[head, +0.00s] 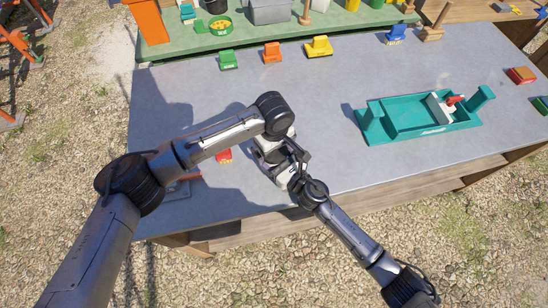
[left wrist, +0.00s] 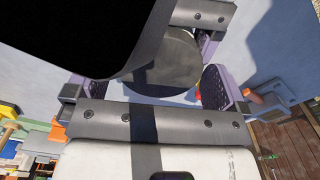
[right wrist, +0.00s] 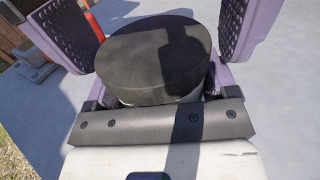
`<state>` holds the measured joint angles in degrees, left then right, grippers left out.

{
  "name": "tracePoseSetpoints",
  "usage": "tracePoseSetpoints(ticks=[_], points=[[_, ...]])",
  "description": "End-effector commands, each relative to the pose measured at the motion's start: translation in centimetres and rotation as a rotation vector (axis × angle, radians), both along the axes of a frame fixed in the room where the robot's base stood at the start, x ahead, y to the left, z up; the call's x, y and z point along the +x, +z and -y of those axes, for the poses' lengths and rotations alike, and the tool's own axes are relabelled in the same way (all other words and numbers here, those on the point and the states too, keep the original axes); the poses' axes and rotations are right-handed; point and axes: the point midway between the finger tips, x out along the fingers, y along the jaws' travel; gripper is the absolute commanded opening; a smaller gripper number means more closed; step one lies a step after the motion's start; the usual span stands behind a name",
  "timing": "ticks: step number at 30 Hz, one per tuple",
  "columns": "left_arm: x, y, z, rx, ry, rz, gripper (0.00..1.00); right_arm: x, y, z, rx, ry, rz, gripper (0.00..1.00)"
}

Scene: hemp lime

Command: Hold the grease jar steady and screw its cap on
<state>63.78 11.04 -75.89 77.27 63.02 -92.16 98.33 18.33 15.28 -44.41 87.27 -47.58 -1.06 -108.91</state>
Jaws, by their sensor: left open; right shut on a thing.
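The grease jar stands between my two grippers. Its black round cap (right wrist: 155,52) sits on top of the pale jar body (right wrist: 190,97) in the right wrist view. I cannot tell how far the cap is threaded. The cap also shows in the left wrist view (left wrist: 165,68). My right gripper (head: 289,177) is shut on the jar body, below the cap. My left gripper (head: 272,152) is open, with its purple-padded fingers on either side of the cap and apart from it. In the head view my arms hide the jar and cap.
A teal tray (head: 378,128) with a white and red thing in it stands to the right on the grey bench (head: 340,85). A small red block (head: 224,156) lies left of the grippers. Green (head: 228,60), orange (head: 271,53) and yellow (head: 318,47) blocks line the back.

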Motion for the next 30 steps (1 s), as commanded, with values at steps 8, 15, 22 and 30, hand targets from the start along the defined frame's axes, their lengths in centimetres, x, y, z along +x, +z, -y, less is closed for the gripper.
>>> tracePoseSetpoints(ticks=[8,15,22,30], points=[[-0.02,-0.09,0.01,0.0,0.0,0.0,1.0,-0.02,-0.06,0.01,-0.001,0.0,-0.001,0.13],[-0.02,-0.08,0.01,0.0,0.0,0.0,0.78,-0.02,-0.05,0.01,-0.001,0.0,-0.001,0.13],[-0.01,-0.07,0.02,0.0,0.0,0.0,0.56,-0.02,-0.05,0.01,-0.001,0.0,-0.001,0.13],[-0.03,-0.1,0.04,-0.001,-0.166,-0.002,0.52,-0.02,-0.05,0.01,-0.001,0.0,-0.001,0.13]])
